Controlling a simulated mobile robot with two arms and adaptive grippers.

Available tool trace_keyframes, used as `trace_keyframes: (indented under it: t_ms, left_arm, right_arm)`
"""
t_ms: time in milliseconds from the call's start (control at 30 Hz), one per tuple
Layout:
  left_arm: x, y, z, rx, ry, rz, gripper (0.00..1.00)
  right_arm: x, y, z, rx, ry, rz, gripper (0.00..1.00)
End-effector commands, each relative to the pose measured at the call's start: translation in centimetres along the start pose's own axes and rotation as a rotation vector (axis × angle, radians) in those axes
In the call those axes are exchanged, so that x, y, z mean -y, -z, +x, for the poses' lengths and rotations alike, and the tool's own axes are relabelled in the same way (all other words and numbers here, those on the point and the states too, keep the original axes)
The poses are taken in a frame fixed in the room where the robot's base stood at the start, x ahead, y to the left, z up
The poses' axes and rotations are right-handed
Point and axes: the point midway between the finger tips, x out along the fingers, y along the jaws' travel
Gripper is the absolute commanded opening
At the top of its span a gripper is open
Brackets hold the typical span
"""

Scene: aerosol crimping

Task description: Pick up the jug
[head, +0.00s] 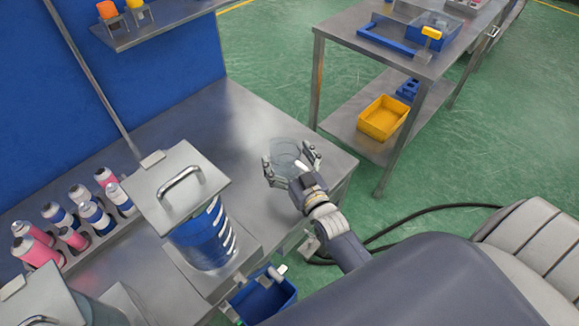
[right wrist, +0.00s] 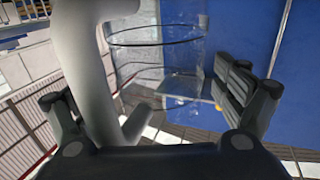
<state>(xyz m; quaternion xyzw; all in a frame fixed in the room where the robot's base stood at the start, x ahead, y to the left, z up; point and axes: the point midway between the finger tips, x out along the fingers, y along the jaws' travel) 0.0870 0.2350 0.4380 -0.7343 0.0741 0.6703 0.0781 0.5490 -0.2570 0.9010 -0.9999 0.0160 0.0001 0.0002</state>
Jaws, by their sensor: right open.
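The jug (head: 286,147) is clear and stands upright on the metal bench near its right end. In the right wrist view the jug (right wrist: 160,62) shows as a see-through cylinder with a dark rim, and its pale grey handle (right wrist: 93,75) is close to the camera. My right gripper (head: 289,160) is open around the near side of the jug, one finger on each side. In the right wrist view the handle lies between the open fingers of the gripper (right wrist: 150,98). I cannot tell whether the fingers touch it. My left gripper is not in view.
A blue drum with a metal lid (head: 180,188) stands left of the jug. Several spray cans (head: 97,216) sit in a rack at the far left. A blue bin (head: 264,298) is below the bench edge. The bench top (head: 235,125) behind the jug is clear.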

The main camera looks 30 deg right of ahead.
Motion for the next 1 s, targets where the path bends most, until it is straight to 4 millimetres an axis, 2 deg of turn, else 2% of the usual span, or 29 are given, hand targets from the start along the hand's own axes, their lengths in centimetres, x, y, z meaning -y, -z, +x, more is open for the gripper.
trace_keyframes:
  t_ms: [100,300,767,1000]
  left_arm:
    - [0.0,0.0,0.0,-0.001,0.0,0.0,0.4]
    - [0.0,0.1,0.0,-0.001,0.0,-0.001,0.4]
    - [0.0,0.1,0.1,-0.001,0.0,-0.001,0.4]
    - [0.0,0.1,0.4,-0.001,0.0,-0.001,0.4]
  right_arm:
    - [0.0,0.0,0.0,0.0,0.0,0.0,0.88]
    - [0.0,0.0,0.0,0.0,0.0,0.0,0.43]
    - [0.0,0.3,0.0,-0.002,0.0,0.0,0.42]
    - [0.0,2.1,0.0,-0.004,0.0,0.0,0.42]
